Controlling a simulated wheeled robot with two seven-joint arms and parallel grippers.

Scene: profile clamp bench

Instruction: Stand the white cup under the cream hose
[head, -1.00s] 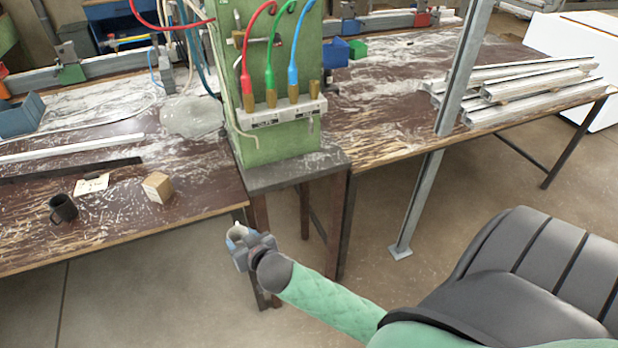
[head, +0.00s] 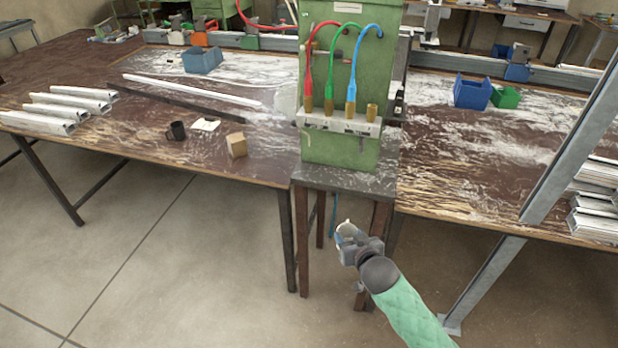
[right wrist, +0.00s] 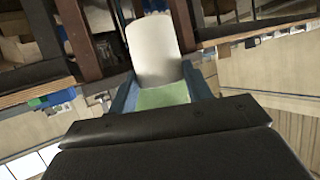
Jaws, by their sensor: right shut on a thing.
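My right gripper (head: 348,240) is shut on the white cup (head: 345,230) and holds it in the air in front of the small dark stand. In the right wrist view the cup (right wrist: 154,45) stands out between the fingers, with a green part near them. Red, green and blue hoses run to brass ends on the front of the green cabinet (head: 345,60). A further brass end (head: 371,112) is at the right, with no clear hose on it. I cannot make out a cream hose there for certain. My left gripper is not in view.
The small stand's top (head: 345,180) has a narrow free strip before the cabinet. A black mug (head: 176,131) and a cardboard box (head: 236,146) are on the left bench. A steel post (head: 560,165) rises at the right. Blue (head: 472,92) and green bins stand on the right bench.

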